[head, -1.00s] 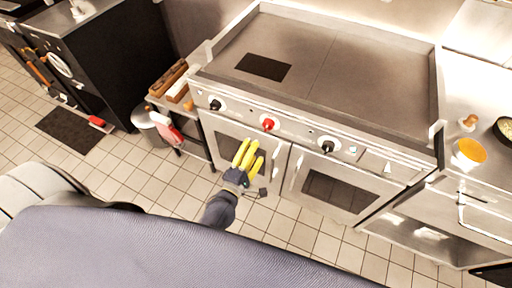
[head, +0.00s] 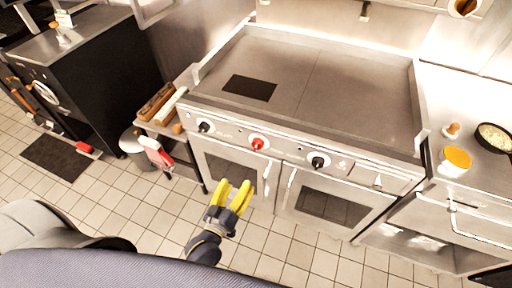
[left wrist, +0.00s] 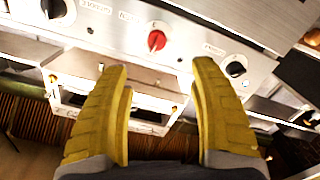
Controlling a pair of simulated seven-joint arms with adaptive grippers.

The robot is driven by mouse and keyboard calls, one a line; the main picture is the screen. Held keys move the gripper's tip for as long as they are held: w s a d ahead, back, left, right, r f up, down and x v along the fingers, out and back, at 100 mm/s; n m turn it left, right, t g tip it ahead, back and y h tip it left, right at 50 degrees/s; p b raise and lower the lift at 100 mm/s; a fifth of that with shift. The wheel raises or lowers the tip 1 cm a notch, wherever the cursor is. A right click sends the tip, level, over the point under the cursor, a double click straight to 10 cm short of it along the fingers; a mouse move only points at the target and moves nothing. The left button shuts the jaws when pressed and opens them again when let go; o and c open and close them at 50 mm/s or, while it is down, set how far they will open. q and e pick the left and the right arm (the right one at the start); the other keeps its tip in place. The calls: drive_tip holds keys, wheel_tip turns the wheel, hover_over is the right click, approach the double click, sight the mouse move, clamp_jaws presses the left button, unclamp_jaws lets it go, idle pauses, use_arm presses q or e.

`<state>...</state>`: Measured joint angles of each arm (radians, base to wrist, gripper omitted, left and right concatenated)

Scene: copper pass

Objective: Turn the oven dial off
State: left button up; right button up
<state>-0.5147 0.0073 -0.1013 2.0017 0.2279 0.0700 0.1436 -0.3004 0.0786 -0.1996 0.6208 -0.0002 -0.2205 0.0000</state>
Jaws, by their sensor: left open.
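The oven (head: 290,165) has a steel front panel with a red dial (head: 257,143) between two black dials, one to its left (head: 205,127) and one to its right (head: 318,162). My left gripper (head: 234,183), with yellow fingers, is open and empty in front of the left oven door, below the red dial. In the left wrist view the red dial (left wrist: 157,40) shows beyond and between the open fingertips (left wrist: 156,66), not touched. Black dials (left wrist: 236,67) flank it there. My right gripper is not in view.
A flat griddle top (head: 340,85) lies above the panel. A small side shelf (head: 160,125) with wooden items stands left of the oven. A counter on the right holds an orange-topped container (head: 457,158) and a pan (head: 494,137). Tiled floor in front is clear.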

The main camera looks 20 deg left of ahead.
sight(256, 148)
use_arm(q)
drive_tip(key=w+m, duration=0.1)
drive_tip(key=w, duration=0.4)
drive_tip(key=w+d+m, duration=0.1)
drive_tip(key=w+m, duration=0.1)
drive_tip(key=w, duration=0.4)
drive_tip(key=w+m, duration=0.2)
drive_tip(key=w, duration=0.4)
drive_tip(key=shift+w+d+r, duration=0.2)
drive_tip(key=shift+d+r, duration=0.15)
drive_tip(key=shift+r, duration=0.05)
drive_tip(key=shift+c, duration=0.3)
